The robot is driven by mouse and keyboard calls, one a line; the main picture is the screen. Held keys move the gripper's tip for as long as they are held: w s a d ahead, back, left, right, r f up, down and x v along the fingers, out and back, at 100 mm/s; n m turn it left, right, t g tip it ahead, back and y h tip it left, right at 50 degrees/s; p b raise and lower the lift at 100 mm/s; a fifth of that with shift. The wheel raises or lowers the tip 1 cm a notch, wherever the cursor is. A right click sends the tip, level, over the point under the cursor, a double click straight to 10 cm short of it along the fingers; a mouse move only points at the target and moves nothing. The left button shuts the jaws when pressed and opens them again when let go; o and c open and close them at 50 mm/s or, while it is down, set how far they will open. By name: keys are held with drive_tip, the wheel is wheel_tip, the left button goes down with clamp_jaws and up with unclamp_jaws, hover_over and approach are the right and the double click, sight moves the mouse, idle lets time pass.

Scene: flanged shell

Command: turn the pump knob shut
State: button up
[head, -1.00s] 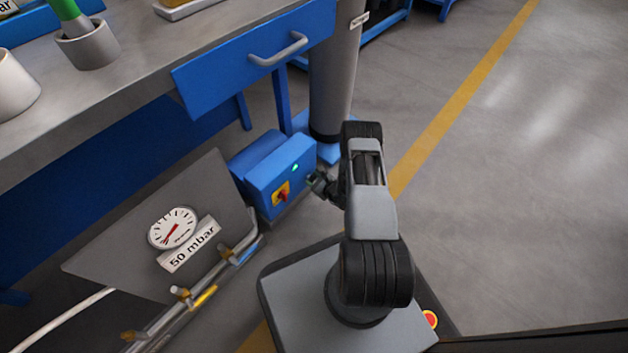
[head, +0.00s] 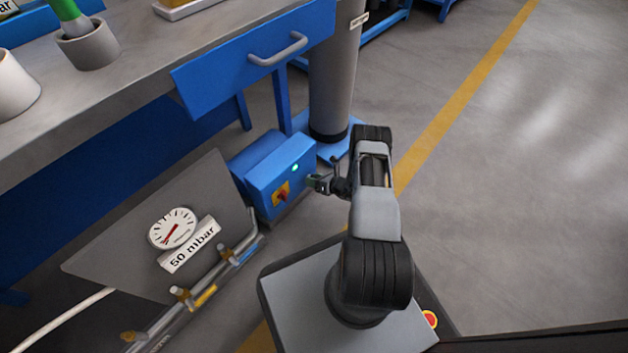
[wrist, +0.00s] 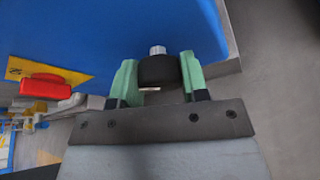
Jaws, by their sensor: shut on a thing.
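The pump is a blue box (head: 283,177) on the floor below the bench, with a lit green lamp (head: 295,167) on its face. In the wrist view, a black knob (wrist: 158,71) with a pale metal tip stands on the blue face of the box (wrist: 120,30). My gripper (wrist: 157,82) is shut on the black knob, with one green finger on each side of it. In the head view, my gripper (head: 312,182) is at the right side of the box's face, and the knob is too small to make out there.
A red switch on a yellow plate (head: 281,194) is left of my gripper; its red handle (wrist: 46,87) shows in the wrist view. A grey panel with a gauge (head: 171,229) and a "50 mbar" label stands left, with pipes and valves (head: 182,296) before it. The floor right is clear.

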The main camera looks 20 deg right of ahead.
drive_tip(key=m+y, duration=0.1)
drive_tip(key=m, duration=0.1)
drive_tip(key=m+y, duration=0.1)
drive_tip(key=m, duration=0.1)
drive_tip(key=shift+s+d+f+y, duration=0.1)
drive_tip(key=shift+y, duration=0.2)
drive_tip(key=shift+m+y, duration=0.7)
drive_tip(key=shift+m, duration=1)
drive_tip(key=o, duration=0.7)
drive_tip(key=shift+o, duration=1.2)
drive_tip(key=p+v, duration=0.2)
drive_tip(key=v, duration=1.1)
drive_tip(key=shift+s+d, duration=0.25)
